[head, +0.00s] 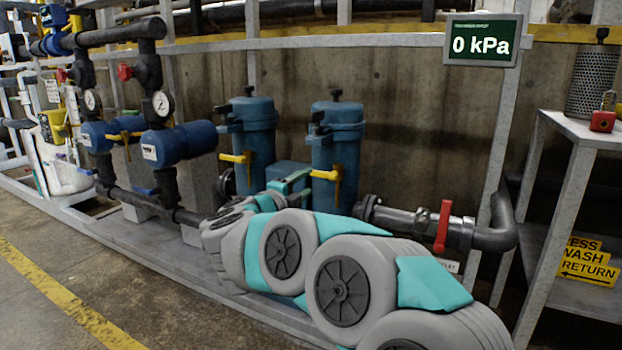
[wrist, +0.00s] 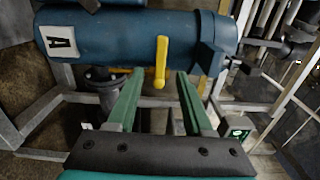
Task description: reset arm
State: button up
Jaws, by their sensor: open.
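My arm (head: 345,285), grey and teal, reaches from the lower right of the head view toward two blue upright vessels. My gripper (head: 291,181) is small there, in front of the gap between the left vessel (head: 252,135) and the right vessel (head: 338,140). In the wrist view my gripper (wrist: 160,73) has its two green fingers apart with nothing held between them. A blue vessel (wrist: 130,40) with an "A" label lies across that picture beyond the fingertips. Its yellow handle (wrist: 161,62) shows between and just past the tips; I cannot tell the distance.
A pipe with a red valve handle (head: 443,226) runs to the right of the vessels. A grey stand (head: 580,130) holds a mesh cylinder (head: 594,82) and a red padlock (head: 603,120). A display (head: 482,42) reads 0 kPa. Floor is clear at the lower left.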

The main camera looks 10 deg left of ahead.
jog(key=shift+r, duration=0.1)
jog(key=s+a+r+n+y, duration=0.1)
jog(key=a+r+n+y, duration=0.35)
jog(key=n+y, duration=0.5)
jog(key=s+f+n+g+y, duration=0.4)
jog(key=s+n, duration=0.3)
jog(key=s+d+f+n+g+h, duration=0.3)
jog(key=s+d+f+g, duration=0.3)
jog(key=s+d+f, duration=0.65)
jog(key=s+d+f+n+g+h, duration=0.25)
jog(key=s+d+f+g, duration=0.25)
jog(key=s+d+f, duration=0.8)
jog(key=s+d+r+g+h, duration=0.1)
jog(key=s+d+g, duration=0.15)
jog(key=s, duration=0.55)
jog(key=s+d+r+g+h, duration=0.1)
jog(key=s+d+g, duration=0.15)
jog(key=s, duration=0.65)
notch_tip(320, 180, up, 12)
jog(key=t+p, duration=0.1)
jog(key=p, duration=1.1)
jog(key=shift+w+d+f, duration=0.15)
jog(key=shift+w+d, duration=0.1)
jog(key=shift+w, duration=0.15)
